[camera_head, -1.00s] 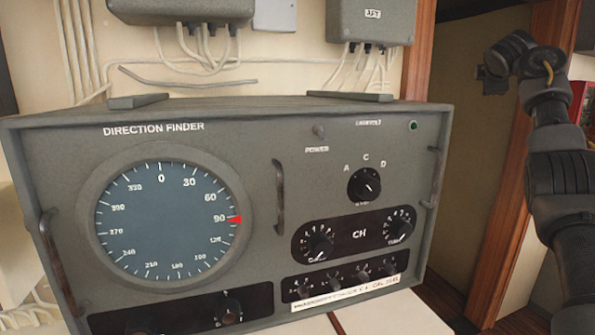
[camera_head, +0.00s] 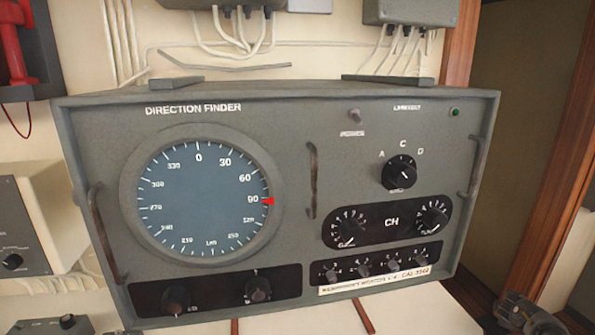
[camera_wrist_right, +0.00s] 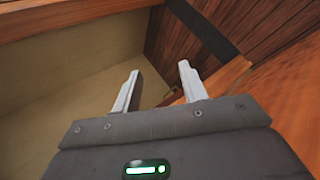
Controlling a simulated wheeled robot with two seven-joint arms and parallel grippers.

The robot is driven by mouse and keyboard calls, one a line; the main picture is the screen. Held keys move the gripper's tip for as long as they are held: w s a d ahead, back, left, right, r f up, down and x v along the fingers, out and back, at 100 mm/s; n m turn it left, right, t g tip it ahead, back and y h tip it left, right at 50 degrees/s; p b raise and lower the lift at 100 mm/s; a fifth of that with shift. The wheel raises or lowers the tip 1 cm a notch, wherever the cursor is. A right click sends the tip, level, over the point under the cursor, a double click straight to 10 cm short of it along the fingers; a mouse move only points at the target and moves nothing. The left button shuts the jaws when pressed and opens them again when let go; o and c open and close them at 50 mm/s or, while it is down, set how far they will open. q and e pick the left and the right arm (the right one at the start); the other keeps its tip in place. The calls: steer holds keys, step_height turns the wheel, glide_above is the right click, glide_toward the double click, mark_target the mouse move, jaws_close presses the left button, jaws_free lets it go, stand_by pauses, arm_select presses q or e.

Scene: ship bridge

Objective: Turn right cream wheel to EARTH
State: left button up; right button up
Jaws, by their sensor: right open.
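I see no cream wheel and no EARTH marking that I can read in either view. The grey direction finder box (camera_head: 290,120) fills the middle of the head view, with a round blue dial (camera_head: 200,205) and several black knobs. My right gripper (camera_wrist_right: 157,88) is open and empty in the wrist view, with its two pale fingers apart, facing a beige wall panel and wood trim. In the head view only a dark part of my right arm shows at the lower right edge. My left gripper is not in view.
Cabled grey boxes hang above the direction finder. A wooden post (camera_head: 562,190) and a beige panel (camera_head: 525,100) stand at the right.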

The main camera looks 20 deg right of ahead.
steer(key=s+d+f+g, duration=0.1)
steer(key=s+f, duration=0.3)
steer(key=s, duration=0.7)
steer(key=s+d+f+g, duration=0.1)
steer(key=s+f, duration=0.3)
steer(key=s, duration=0.6)
steer(key=s+d+f, duration=0.1)
steer(key=s+f, duration=0.3)
steer(key=s, duration=0.7)
steer(key=s+a+f+m+g+y, duration=0.1)
steer(key=s+a+f+y, duration=0.15)
steer(key=a+f, duration=0.95)
steer(key=s+a+f+m+y, duration=0.1)
steer(key=s+a+f+y, duration=0.15)
steer(key=a+f, duration=1)
steer(key=s+a+f+y+b, duration=0.1)
steer(key=a+f, duration=0.1)
steer(key=a, duration=1)
steer(key=a+f+m+y+b, duration=0.1)
steer(key=a+f, duration=0.2)
steer(key=a, duration=1)
steer(key=s+a+f+m+y+b, duration=0.1)
steer(key=a+f+y+b, duration=0.1)
steer(key=a, duration=1.1)
steer(key=shift+s+f+g, duration=0.3)
steer(key=shift+s+f, duration=0.05)
steer(key=shift+f, duration=0.35)
steer(key=shift+a+r, duration=0.1)
